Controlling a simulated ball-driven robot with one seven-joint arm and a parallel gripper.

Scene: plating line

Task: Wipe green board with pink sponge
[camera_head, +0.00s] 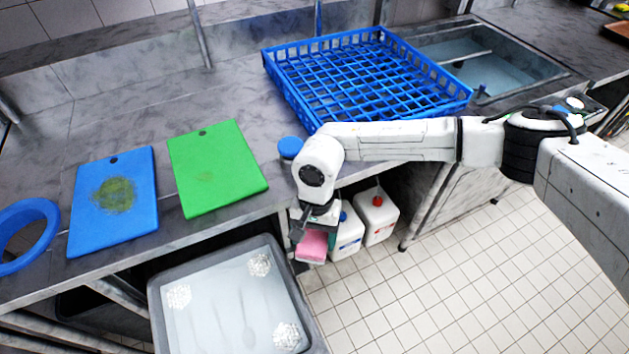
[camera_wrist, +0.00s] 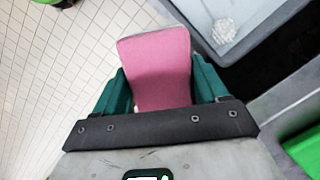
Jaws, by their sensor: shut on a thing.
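The pink sponge (camera_head: 312,246) is held in my gripper (camera_head: 314,232), out in front of the counter's front edge. In the wrist view the pink sponge (camera_wrist: 157,68) sits between the two green fingers of my gripper (camera_wrist: 158,88), which touch its sides. The green board (camera_head: 216,168) lies flat on the grey counter, to the left of my gripper, with a faint brownish smear near its middle. A green corner (camera_wrist: 304,148), likely of this board, shows at the lower right of the wrist view. The sponge is apart from the board.
A blue board (camera_head: 112,202) with a dark green stain lies left of the green board, beside a blue ring (camera_head: 22,236). A blue rack (camera_head: 366,78) stands behind my arm near a sink (camera_head: 490,62). A grey water tub (camera_head: 222,300) stands below the counter edge; white canisters (camera_head: 376,216) stand under it.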

